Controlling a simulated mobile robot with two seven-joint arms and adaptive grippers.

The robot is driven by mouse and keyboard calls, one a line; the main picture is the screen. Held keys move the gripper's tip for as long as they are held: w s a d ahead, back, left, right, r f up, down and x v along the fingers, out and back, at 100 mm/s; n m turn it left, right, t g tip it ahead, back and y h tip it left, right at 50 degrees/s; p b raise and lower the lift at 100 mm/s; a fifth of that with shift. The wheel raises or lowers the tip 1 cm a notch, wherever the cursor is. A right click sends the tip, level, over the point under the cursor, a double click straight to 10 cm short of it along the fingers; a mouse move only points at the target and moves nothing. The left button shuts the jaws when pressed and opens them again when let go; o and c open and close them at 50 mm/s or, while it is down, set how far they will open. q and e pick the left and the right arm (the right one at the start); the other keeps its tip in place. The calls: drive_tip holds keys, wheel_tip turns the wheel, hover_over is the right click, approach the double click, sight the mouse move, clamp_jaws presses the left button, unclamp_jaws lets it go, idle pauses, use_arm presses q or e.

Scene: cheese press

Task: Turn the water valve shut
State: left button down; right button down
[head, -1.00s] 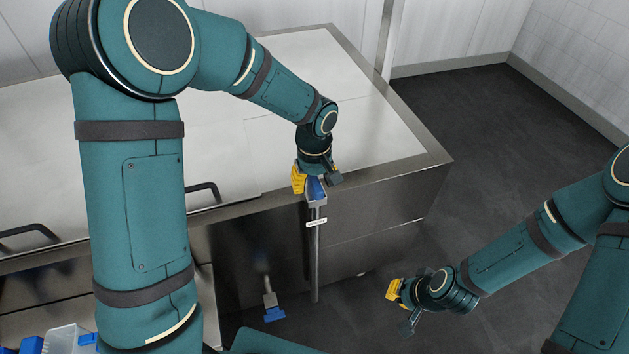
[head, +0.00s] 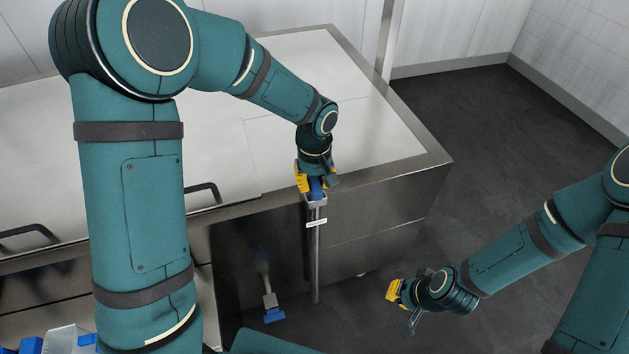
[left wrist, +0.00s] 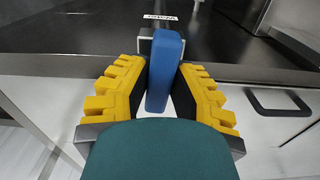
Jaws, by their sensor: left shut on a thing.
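The water valve has a blue lever handle (head: 317,192) on top of a grey vertical pipe (head: 315,255) at the front edge of the steel counter. A small white label (head: 316,222) is on the pipe. My left gripper (head: 316,183) is at the handle, with its yellow fingers on either side. In the left wrist view the blue handle (left wrist: 165,72) stands between the two fingers of my left gripper (left wrist: 161,80), which is shut on it. My right gripper (head: 400,304) is low at the right, away from the valve, with its fingers apart and empty.
The white-topped steel counter (head: 350,120) fills the back. Dark bar handles (head: 203,190) sit along its front. A blue-ended fitting (head: 273,313) is low, left of the pipe. Dark floor (head: 500,140) is free at the right.

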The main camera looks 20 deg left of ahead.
use_arm(q)
drive_tip(key=m, duration=0.4)
drive_tip(key=shift+f, duration=0.1)
drive_tip(key=m, duration=0.4)
drive_tip(key=shift+m, duration=0.4)
drive_tip(key=m, duration=0.4)
drive_tip(key=shift+m+p, duration=0.5)
drive_tip(key=shift+m, duration=1.5)
drive_tip(key=c, duration=0.8)
unclamp_jaws()
